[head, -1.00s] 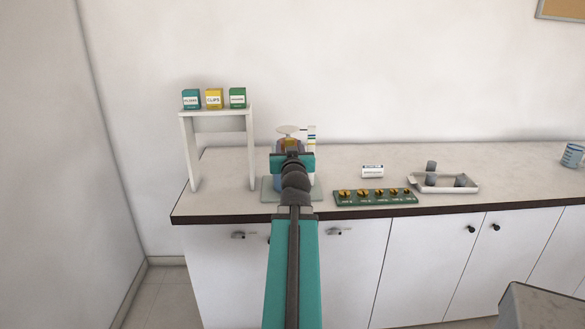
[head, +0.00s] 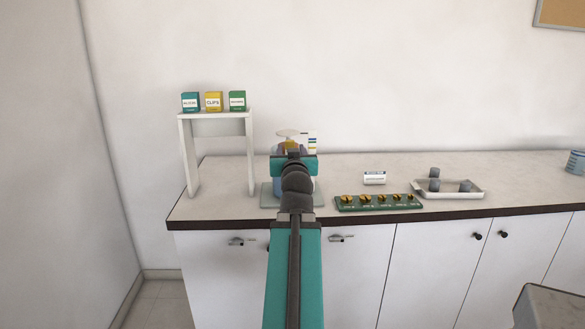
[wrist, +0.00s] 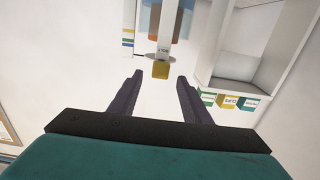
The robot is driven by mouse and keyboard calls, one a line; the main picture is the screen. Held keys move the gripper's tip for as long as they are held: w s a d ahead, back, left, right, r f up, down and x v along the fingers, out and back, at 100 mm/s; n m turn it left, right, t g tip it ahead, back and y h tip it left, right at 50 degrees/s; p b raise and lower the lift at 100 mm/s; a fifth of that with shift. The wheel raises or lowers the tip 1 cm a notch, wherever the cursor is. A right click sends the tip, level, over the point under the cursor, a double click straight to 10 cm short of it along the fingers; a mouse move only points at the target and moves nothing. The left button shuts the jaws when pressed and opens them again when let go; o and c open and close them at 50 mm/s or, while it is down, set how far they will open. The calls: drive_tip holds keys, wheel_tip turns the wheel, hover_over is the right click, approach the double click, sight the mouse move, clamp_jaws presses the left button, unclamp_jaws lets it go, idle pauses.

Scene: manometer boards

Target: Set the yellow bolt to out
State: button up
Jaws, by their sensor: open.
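A small yellow block, which looks like the yellow bolt (wrist: 160,71), shows in the wrist view beside a small labelled plate (wrist: 163,55) on a white upright. My gripper (wrist: 160,78) is open, with its two dark fingers on either side of the line to the yellow block and its tips close to it. I cannot tell whether the block is between the tips or just beyond them. In the head view my gripper (head: 293,158) hides most of the board (head: 267,197) and the stand on it; a pale round disc (head: 288,133) shows above.
A white shelf (head: 188,160) with three boxes stands left on the counter (head: 235,207). To the right are a green strip with several brass knobs (head: 350,208), a white label block (head: 375,177), a tray with grey pieces (head: 465,195) and a blue cup (head: 576,163).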

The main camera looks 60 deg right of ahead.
drive_tip(key=shift+s+a+f+b, duration=0.15)
drive_tip(key=shift+a+b, duration=0.1)
drive_tip(key=shift+b, duration=0.3)
drive_tip(key=b+v, duration=0.7)
drive_tip(key=b, duration=0.4)
idle(0.4)
idle(0.5)
